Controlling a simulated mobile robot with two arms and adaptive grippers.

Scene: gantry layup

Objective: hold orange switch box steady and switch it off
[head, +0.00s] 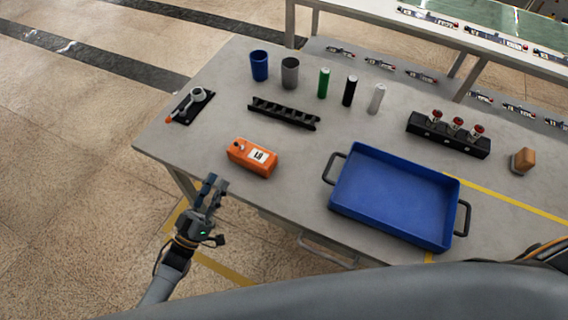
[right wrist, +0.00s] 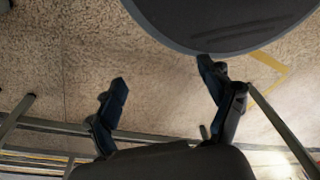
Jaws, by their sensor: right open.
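The orange switch box (head: 252,157) sits on the grey table near its front left edge, with a white label on its side and a small knob on top. The state of its switch is too small to tell. My left gripper (head: 214,184) is just off the table's front edge, left of and in front of the box, apart from it. Its two fingers show a gap with nothing between them. My right gripper (right wrist: 162,76) is open and empty in the right wrist view, above the floor.
A blue tray (head: 339,193) with dark handles is right of the box. Behind the box are a black rack (head: 284,113), a blue cup (head: 259,66), a grey cup (head: 289,73) and several cylinders. A black lever device (head: 190,104) is at the left edge.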

